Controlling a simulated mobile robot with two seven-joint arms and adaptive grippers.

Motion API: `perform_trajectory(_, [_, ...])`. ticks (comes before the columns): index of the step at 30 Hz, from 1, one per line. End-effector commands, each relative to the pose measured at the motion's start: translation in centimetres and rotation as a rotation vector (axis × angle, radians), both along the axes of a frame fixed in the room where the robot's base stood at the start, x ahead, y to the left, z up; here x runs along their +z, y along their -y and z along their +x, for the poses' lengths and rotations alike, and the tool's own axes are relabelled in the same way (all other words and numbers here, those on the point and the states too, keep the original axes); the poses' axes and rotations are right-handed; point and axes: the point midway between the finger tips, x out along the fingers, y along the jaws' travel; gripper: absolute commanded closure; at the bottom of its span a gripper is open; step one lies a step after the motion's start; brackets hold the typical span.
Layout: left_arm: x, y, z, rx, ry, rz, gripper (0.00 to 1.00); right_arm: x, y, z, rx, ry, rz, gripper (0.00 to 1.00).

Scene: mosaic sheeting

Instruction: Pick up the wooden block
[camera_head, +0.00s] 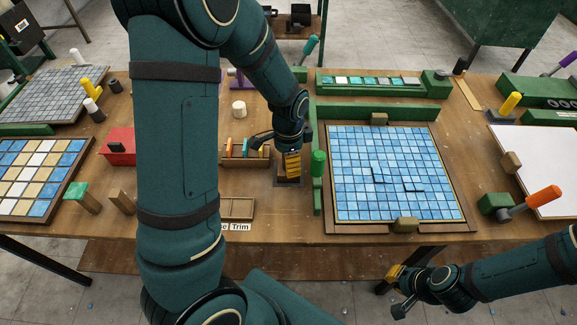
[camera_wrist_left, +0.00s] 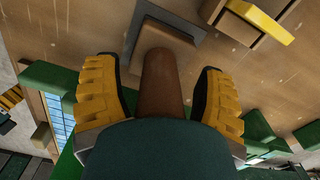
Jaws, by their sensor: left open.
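In the left wrist view a brown wooden block (camera_wrist_left: 158,40) with a round upright handle (camera_wrist_left: 160,85) stands on a grey plate (camera_wrist_left: 205,20). My left gripper (camera_wrist_left: 159,95) is open, with its yellow pads on either side of the handle and visible gaps. In the head view my left gripper (camera_head: 291,163) is over the dark plate (camera_head: 288,182), left of the blue mosaic, and hides most of the block. My right gripper (camera_head: 392,288) is beyond the table's front edge, away from the block; its jaw gap is unclear.
A wooden rack (camera_head: 240,150) and a white cylinder (camera_head: 239,109) are close on the left. A low wooden tray (camera_head: 236,208) is near the front edge.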

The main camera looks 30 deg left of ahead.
Motion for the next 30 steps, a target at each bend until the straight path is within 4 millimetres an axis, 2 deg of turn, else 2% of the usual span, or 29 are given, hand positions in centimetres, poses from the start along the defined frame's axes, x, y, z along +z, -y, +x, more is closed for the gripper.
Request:
perform_trajectory(1, [0.0, 0.0, 0.0, 0.0, 0.0, 0.0, 0.3, 0.0, 0.0, 0.0, 0.0, 0.0, 0.0, 1.0])
perform_trajectory(2, [0.0, 0.0, 0.0, 0.0, 0.0, 0.0, 0.36, 0.0, 0.0, 0.0, 0.0, 0.0, 0.0, 1.0])
perform_trajectory(6, [0.0, 0.0, 0.0, 0.0, 0.0, 0.0, 0.85, 0.0, 0.0, 0.0, 0.0, 0.0, 0.0, 1.0])
perform_trajectory(7, [0.0, 0.0, 0.0, 0.0, 0.0, 0.0, 0.95, 0.0, 0.0, 0.0, 0.0, 0.0, 0.0, 1.0])
perform_trajectory(8, [0.0, 0.0, 0.0, 0.0, 0.0, 0.0, 1.0, 0.0, 0.0, 0.0, 0.0, 0.0, 0.0, 1.0])
perform_trajectory(16, [0.1, 0.0, 0.0, 0.0, 0.001, 0.0, 1.0, 0.0, 0.0, 0.0, 0.0, 0.001, 0.0, 1.0])
perform_trajectory(19, [0.8, 0.0, 0.1, 0.0, 0.004, -0.001, 1.0, 0.2, 0.0, 0.0, -0.001, 0.002, 0.0, 1.0])
perform_trajectory(23, [2.8, 0.0, 0.1, 0.001, 0.006, -0.001, 1.0, 0.6, 0.0, 0.2, -0.003, 0.004, 0.0, 1.0])
perform_trajectory(30, [7.5, 0.0, 0.1, 0.0, 0.006, -0.001, 1.0, 1.4, 0.1, 0.5, -0.008, 0.011, -0.002, 1.0])
